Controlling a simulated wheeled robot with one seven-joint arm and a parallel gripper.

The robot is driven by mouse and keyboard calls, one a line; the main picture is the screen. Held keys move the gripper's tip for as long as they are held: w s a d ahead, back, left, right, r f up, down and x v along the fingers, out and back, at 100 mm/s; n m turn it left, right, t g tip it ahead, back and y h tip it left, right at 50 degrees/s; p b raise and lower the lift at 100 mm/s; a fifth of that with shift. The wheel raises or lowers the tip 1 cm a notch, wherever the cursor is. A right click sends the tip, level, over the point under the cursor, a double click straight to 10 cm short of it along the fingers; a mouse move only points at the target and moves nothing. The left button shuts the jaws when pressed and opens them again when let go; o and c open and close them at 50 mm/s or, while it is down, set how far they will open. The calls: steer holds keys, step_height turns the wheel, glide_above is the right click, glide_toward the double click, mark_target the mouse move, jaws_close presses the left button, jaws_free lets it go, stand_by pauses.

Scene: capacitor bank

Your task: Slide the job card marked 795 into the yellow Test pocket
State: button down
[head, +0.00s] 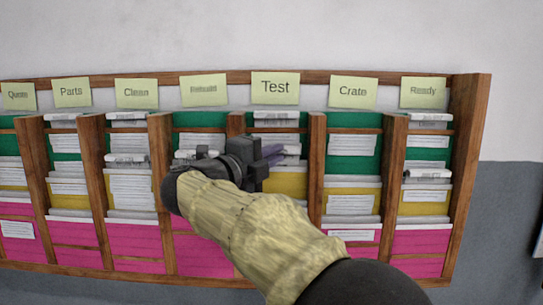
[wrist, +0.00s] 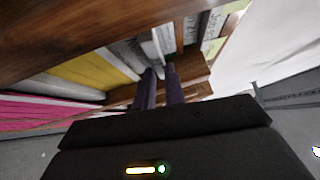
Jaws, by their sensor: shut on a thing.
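The held card is mostly hidden by the fingers, and no 795 can be read. White card edges (head: 291,149) show just above the yellow pocket, but I cannot tell which belong to the held card or whether it is inside the pocket. The Test label (head: 275,86) is above the column.
A wooden rack (head: 464,180) has several columns, with green, yellow and pink pockets holding papers. Wooden dividers (head: 317,170) stand close on both sides of the Test column. My forearm hides the lower Test pockets. The wall above the rack is clear.

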steer(key=shift+f, duration=0.4)
steer(key=c, duration=1.4)
jaws_free()
steer(key=b+v, duration=0.6)
steer(key=v, duration=1.1)
steer(key=shift+s+a, duration=0.15)
steer(key=shift+a, duration=0.05)
